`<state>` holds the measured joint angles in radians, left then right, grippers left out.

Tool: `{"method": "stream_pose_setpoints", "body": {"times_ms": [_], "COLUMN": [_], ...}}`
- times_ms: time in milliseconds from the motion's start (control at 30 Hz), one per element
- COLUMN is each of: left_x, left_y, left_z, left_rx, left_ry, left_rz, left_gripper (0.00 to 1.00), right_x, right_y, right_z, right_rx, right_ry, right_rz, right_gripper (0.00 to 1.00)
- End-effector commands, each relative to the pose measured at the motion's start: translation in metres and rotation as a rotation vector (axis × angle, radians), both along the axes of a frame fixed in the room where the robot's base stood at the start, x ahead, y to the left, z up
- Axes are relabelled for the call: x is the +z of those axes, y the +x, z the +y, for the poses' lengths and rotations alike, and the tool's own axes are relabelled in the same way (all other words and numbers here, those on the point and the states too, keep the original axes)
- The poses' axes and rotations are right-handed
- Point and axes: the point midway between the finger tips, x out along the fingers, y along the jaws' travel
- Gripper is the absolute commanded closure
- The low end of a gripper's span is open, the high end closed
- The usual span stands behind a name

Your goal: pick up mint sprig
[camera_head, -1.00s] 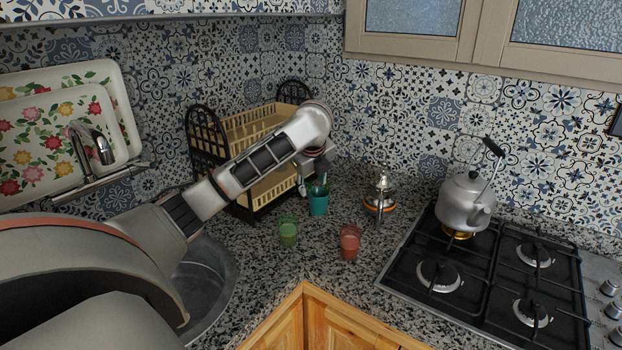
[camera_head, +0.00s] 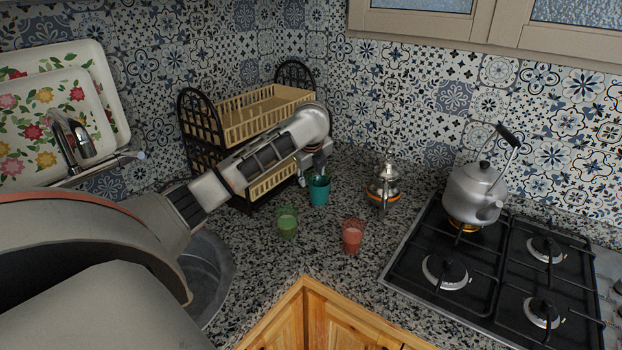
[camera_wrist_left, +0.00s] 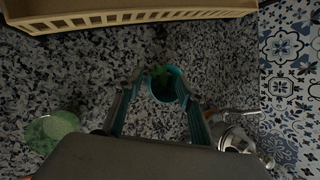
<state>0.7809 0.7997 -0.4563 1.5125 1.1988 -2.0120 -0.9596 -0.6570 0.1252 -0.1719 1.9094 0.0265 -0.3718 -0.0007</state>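The mint sprig (camera_wrist_left: 161,80) shows as dark green leaves inside a teal cup (camera_head: 319,191) in the left wrist view. The cup stands upright on the granite counter, and it also shows in the left wrist view (camera_wrist_left: 178,76). My left gripper (camera_head: 312,172) is above the cup in the head view, pointing down. In the left wrist view its two fingers (camera_wrist_left: 159,88) are apart, one to each side of the cup and sprig. I cannot tell whether they touch the cup. The sprig is too small to make out in the head view. My right gripper is not in view.
A green glass (camera_head: 287,224) and a red glass (camera_head: 353,238) stand in front of the cup. A metal teapot (camera_head: 384,184) is to its right and a dish rack (camera_head: 240,118) behind left. A kettle (camera_head: 474,195) stands on the gas hob (camera_head: 487,255).

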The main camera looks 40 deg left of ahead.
Motion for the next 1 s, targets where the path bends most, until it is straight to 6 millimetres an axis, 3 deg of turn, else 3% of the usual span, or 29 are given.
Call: {"method": "stream_pose_setpoints", "body": {"times_ms": [333, 500, 1000], "left_x": [-0.0090, -0.0089, -0.0035], "left_y": [0.0044, 0.0043, 0.0047], "left_z": [0.0040, 0.0038, 0.0039], "left_rx": [0.000, 0.000, 0.000], "left_ry": [0.001, 0.001, 0.002], "left_rz": [-0.001, -0.001, -0.002], "left_gripper": [0.62, 0.89, 0.90], "right_x": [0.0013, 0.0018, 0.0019], "right_y": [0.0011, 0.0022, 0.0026], "right_z": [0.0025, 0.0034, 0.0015], "right_rx": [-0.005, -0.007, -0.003], "right_ry": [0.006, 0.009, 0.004], "right_rz": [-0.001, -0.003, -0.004], "right_gripper": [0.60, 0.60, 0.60]}}
